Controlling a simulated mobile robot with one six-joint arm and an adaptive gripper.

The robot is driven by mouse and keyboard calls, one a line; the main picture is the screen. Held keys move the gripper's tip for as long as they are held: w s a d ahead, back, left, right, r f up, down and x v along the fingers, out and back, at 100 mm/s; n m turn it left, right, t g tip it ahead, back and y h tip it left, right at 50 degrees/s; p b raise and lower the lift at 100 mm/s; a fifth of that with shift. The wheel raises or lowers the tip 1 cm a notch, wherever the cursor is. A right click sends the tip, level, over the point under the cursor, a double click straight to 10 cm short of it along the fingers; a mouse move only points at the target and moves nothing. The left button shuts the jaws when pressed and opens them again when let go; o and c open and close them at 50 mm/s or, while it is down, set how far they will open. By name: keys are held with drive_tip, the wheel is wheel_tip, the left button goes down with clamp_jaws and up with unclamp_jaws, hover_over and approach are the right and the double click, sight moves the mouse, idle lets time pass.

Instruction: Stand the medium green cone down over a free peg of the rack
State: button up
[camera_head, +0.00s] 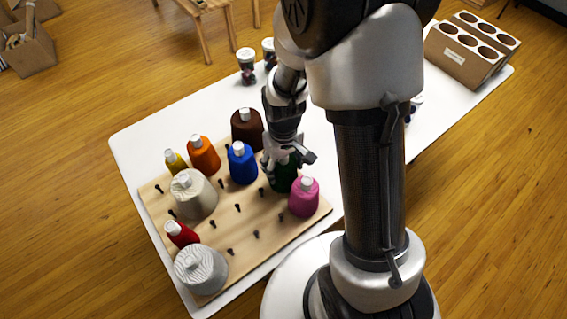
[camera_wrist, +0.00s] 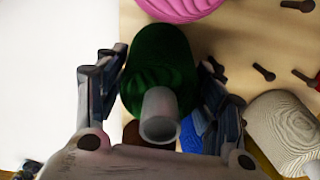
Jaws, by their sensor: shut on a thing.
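The green cone (camera_head: 285,178) of yarn has a pale tube top and is at the right side of the rack, between the brown and pink cones. My gripper (camera_head: 287,158) is shut on it from above and partly hides it. In the wrist view the green cone (camera_wrist: 160,70) sits between my two fingers, its tube (camera_wrist: 160,118) towards the camera. I cannot tell whether its base touches the board. The wooden rack (camera_head: 250,250) has several bare dark pegs, such as a middle peg (camera_head: 237,208) and a front peg (camera_head: 256,234).
Yellow, orange (camera_head: 203,157), brown (camera_head: 247,130), blue (camera_head: 241,167), cream (camera_head: 195,197), red (camera_head: 181,235), grey (camera_head: 201,270) and pink (camera_head: 304,200) cones stand on the rack. Jars (camera_head: 246,70) and a holed cardboard holder (camera_head: 465,62) are further back on the white table (camera_head: 150,130).

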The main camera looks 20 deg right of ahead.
drive_tip(key=o, duration=1.3)
drive_tip(key=shift+c, duration=0.2)
wheel_tip(320, 180, up, 12)
drive_tip(key=shift+r, duration=0.1)
